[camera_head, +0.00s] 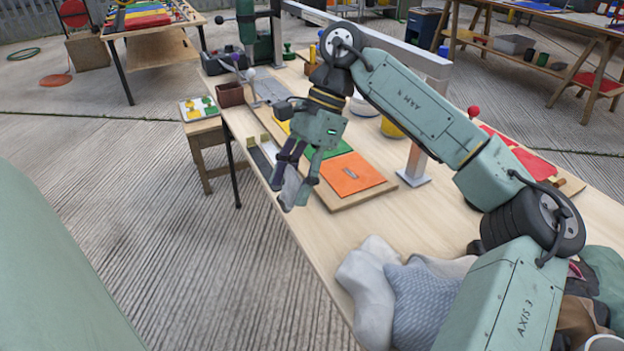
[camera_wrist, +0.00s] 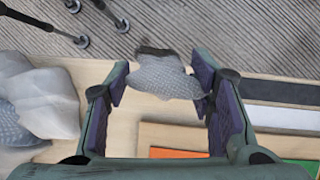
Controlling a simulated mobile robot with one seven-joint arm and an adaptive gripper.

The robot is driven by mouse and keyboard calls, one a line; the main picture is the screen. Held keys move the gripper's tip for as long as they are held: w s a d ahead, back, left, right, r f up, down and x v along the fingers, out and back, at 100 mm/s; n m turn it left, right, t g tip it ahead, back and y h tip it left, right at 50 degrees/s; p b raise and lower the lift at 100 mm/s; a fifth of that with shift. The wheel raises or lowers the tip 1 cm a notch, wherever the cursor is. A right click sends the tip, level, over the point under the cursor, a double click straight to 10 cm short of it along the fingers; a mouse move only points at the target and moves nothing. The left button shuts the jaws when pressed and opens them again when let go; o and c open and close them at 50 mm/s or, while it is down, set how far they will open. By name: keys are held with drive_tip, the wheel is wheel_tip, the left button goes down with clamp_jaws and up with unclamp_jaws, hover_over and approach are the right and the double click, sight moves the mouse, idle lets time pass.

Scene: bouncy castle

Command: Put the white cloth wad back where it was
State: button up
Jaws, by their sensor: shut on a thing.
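The white cloth wad (camera_head: 291,186) looks pale grey, with a darker patch at one end in the wrist view (camera_wrist: 165,77). My gripper (camera_head: 294,186) is shut on it, with the wad between the fingertips near the table's left edge. In the wrist view my gripper (camera_wrist: 168,88) has one purple-padded finger on each side of the wad. The wad appears to be above the table (camera_head: 300,215), but its exact height is hard to tell. Parts of it are hidden behind the fingers in the head view.
A pile of cloths, with a white one (camera_head: 366,297) and a blue-grey patterned one (camera_head: 425,300), lies at the table's near end. A board with an orange sheet (camera_head: 352,174) lies beside my gripper. A dark strip (camera_wrist: 285,92) is near the edge. Bare wood separates pile and board.

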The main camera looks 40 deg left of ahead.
drive_tip(key=w, duration=0.5)
drive_tip(key=shift+f+p, duration=0.15)
drive_tip(key=shift+p, duration=0.2)
drive_tip(key=shift+f, duration=1.85)
drive_tip(key=shift+f, duration=0.3)
drive_tip(key=o, duration=1)
drive_tip(key=shift+o, duration=0.2)
drive_tip(key=shift+r, duration=0.5)
drive_tip(key=a+p+v, duration=0.1)
drive_tip(key=v, duration=1)
drive_tip(key=shift+d+r, duration=0.35)
drive_tip(key=shift+d, duration=0.1)
